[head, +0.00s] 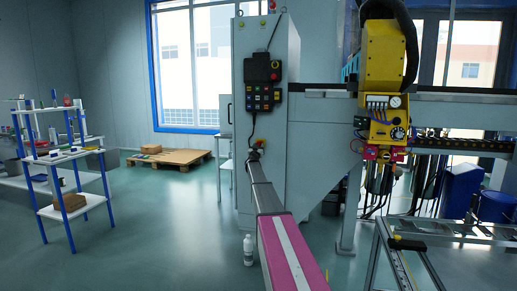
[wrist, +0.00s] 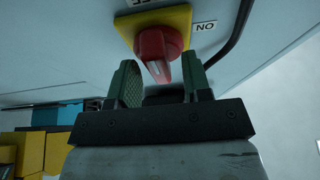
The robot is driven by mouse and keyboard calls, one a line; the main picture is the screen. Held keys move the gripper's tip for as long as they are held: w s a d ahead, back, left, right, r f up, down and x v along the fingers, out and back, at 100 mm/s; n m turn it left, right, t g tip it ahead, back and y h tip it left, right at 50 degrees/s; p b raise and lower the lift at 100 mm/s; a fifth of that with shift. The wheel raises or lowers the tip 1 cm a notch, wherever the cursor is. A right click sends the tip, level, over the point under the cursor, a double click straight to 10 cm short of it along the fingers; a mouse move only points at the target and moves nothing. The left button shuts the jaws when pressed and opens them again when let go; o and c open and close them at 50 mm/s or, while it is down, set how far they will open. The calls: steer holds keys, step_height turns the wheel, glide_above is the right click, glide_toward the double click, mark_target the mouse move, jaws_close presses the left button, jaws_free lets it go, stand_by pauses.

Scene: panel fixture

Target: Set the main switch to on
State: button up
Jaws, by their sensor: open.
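The main switch is a red rotary knob (wrist: 160,50) on a yellow plate (wrist: 122,24), seen close in the wrist view. Its grip bar points down in the picture, slightly right. An ON label (wrist: 205,27) appears upside down at the right of the plate; a second label (wrist: 145,2) is cut off at the top edge. My gripper (wrist: 160,78) is open, its two green-faced fingers on either side of the knob's lower end. I cannot tell whether they touch it. In the head view my gripper (head: 256,148) is at the grey cabinet (head: 257,187), where the switch is small and partly hidden.
A black control pendant (head: 262,85) hangs on the cabinet above my gripper. A yellow machine head (head: 385,60) is on the right. A shelf rack (head: 78,205) and a pallet (head: 168,157) stand left. Floor between the rack and cabinet is clear.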

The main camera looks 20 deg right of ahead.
jaws_close()
steer(key=shift+m, duration=0.3)
steer(key=shift+w+a+r+m+g+h, duration=0.1)
steer(key=shift+m+g+h, duration=0.3)
steer(key=shift+m+g, duration=2.2)
steer(key=shift+a+r+m+g+h, duration=0.1)
steer(key=shift+m+g+h, duration=0.3)
steer(key=shift+m, duration=4.25)
steer(key=shift+w+a+r+m+g+h, duration=0.1)
steer(key=shift+m+g+h, duration=0.3)
steer(key=shift+m+g, duration=2.2)
steer(key=shift+m+t, duration=1)
steer(key=shift+m, duration=0.25)
jaws_free()
